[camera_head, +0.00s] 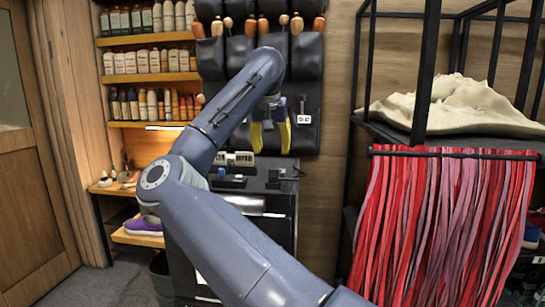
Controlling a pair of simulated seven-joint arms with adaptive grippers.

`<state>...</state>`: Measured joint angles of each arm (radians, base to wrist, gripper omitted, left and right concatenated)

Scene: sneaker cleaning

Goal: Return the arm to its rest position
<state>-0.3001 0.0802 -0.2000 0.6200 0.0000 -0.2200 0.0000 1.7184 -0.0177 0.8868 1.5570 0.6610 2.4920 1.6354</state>
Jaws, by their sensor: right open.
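My right arm comes in from the bottom and bends up to the middle of the head view. My right gripper (271,137) hangs at its far end, pointing down, with its two yellow fingers spread apart and nothing seen between them. It is in front of the dark tool holder on the wall and above the dark workbench (284,201). My left gripper is not in view. A purple sneaker (144,226) sits on a low wooden shelf at the left, well away from the gripper.
Wooden shelves with several bottles (150,62) stand at the back left. Wooden-handled tools hang in the dark wall holder (306,62). A black metal rack (362,60) at the right holds a crumpled beige cloth (455,103) above hanging red strips (440,225). A wooden door (30,180) is at far left.

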